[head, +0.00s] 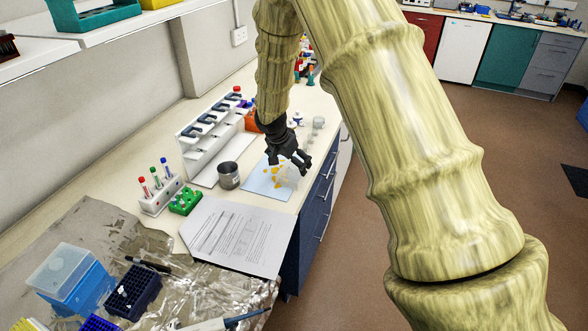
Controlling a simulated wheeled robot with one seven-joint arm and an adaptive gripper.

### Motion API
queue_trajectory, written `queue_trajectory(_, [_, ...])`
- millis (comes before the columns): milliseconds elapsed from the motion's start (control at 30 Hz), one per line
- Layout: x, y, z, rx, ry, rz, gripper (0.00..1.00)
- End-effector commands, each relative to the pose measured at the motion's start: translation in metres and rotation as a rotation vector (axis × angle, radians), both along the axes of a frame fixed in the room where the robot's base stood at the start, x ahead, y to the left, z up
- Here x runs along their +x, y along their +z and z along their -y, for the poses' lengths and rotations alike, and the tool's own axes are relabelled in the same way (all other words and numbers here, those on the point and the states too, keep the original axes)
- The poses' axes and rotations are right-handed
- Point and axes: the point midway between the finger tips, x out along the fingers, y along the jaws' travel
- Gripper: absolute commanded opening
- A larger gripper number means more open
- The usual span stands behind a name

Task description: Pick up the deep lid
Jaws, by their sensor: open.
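My gripper (302,170) is dark and open. It points down over a light blue sheet (256,186) near the bench's right edge. The sheet carries several yellow-orange patches. A pale, see-through shape (288,177) shows just below the fingers, partly hidden by them. It may be the deep lid, but it is too small and faint to tell. I cannot tell whether the fingers touch it. No other thing in view is clearly the deep lid.
A grey metal cup (229,176) stands left of the sheet, before a white pipette stand (205,150). Tube racks (160,196), papers (237,236) and crumpled foil (215,287) lie nearer. A small grey pot (318,122) stands behind the gripper. Open floor lies right.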

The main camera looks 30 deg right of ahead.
Motion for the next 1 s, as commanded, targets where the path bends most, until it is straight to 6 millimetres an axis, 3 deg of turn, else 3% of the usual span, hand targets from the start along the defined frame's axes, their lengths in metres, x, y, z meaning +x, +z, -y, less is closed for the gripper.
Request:
queue_trajectory(300, [0.005, -0.025, 0.010, 0.001, -0.001, -0.001, 1.00])
queue_trajectory(633, [0.006, -0.029, 0.011, 0.000, 0.000, -0.001, 1.00])
queue_trajectory(833, [0.006, -0.029, 0.011, 0.000, 0.000, -0.001, 0.64])
queue_trajectory(1000, [0.006, -0.029, 0.011, 0.000, 0.000, -0.001, 0.63])
